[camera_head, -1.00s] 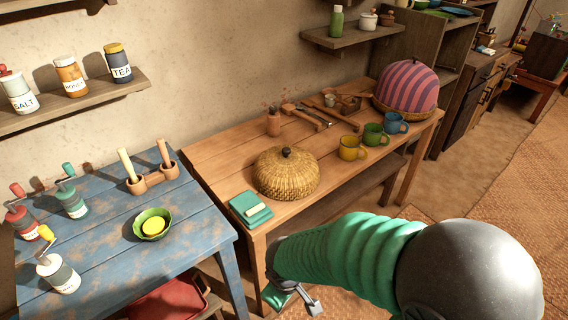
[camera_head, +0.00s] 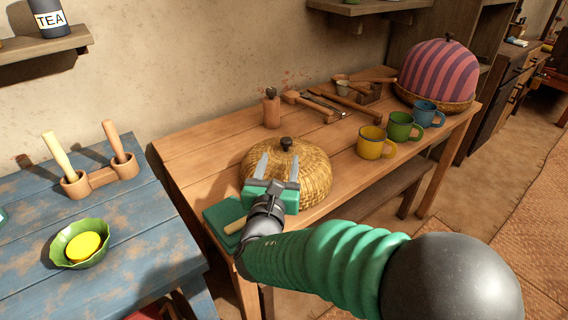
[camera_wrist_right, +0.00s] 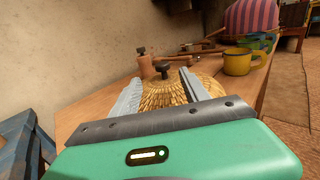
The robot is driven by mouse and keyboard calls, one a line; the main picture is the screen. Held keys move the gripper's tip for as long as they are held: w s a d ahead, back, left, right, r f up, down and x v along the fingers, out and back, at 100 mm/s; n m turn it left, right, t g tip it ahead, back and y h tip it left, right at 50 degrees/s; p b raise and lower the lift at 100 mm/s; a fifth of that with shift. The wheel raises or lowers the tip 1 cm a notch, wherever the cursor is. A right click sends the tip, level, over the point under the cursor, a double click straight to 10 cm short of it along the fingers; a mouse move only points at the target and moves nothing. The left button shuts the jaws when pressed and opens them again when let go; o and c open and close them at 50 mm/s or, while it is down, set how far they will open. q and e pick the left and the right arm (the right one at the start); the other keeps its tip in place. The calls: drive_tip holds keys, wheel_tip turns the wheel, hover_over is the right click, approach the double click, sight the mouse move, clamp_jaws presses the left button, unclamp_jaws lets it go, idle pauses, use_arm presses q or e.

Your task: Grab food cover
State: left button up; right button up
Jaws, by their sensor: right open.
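A woven straw food cover (camera_head: 312,172) with a dark knob (camera_head: 286,143) on top sits near the left end of the wooden table. My right gripper (camera_head: 277,166) is open and empty, in front of the cover, its two fingers pointing at it and hiding part of its near side. In the right wrist view the straw cover (camera_wrist_right: 168,94) shows between the open fingers (camera_wrist_right: 160,84), with its knob (camera_wrist_right: 163,70) above them. A second cover, striped pink and purple (camera_head: 439,73), stands at the table's far right end. My left gripper does not show.
Yellow (camera_head: 376,143), green (camera_head: 403,127) and blue (camera_head: 427,113) mugs stand right of the straw cover. Wooden utensils (camera_head: 310,107) lie behind. A green cloth (camera_head: 224,217) lies by the near left corner. A blue table (camera_head: 136,218) with a green bowl (camera_head: 80,256) stands at left.

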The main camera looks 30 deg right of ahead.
sight(285, 144)
drive_tip(key=d, duration=0.1)
drive_tip(key=w+d, duration=0.2)
drive_tip(key=shift+d+f, duration=0.15)
drive_tip(key=shift+f, duration=0.15)
drive_tip(key=shift+w+d+b, duration=0.2)
drive_tip(key=shift+w+b, duration=0.15)
drive_tip(key=shift+b, duration=0.05)
drive_tip(key=w, duration=0.1)
drive_tip(key=w+b, duration=0.1)
drive_tip(key=w+d, duration=0.1)
drive_tip(key=shift+r, duration=0.3)
drive_tip(key=shift+w+d, duration=0.2)
drive_tip(key=shift+s+d, duration=0.1)
drive_tip(key=shift+d, duration=0.35)
drive_tip(key=shift+c, duration=0.2)
drive_tip(key=shift+f, duration=0.1)
drive_tip(key=shift+c, duration=1.1)
drive_tip(key=shift+a, duration=0.3)
clamp_jaws()
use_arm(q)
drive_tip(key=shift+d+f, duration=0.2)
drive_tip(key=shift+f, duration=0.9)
use_arm(e)
drive_tip(key=shift+d, duration=0.1)
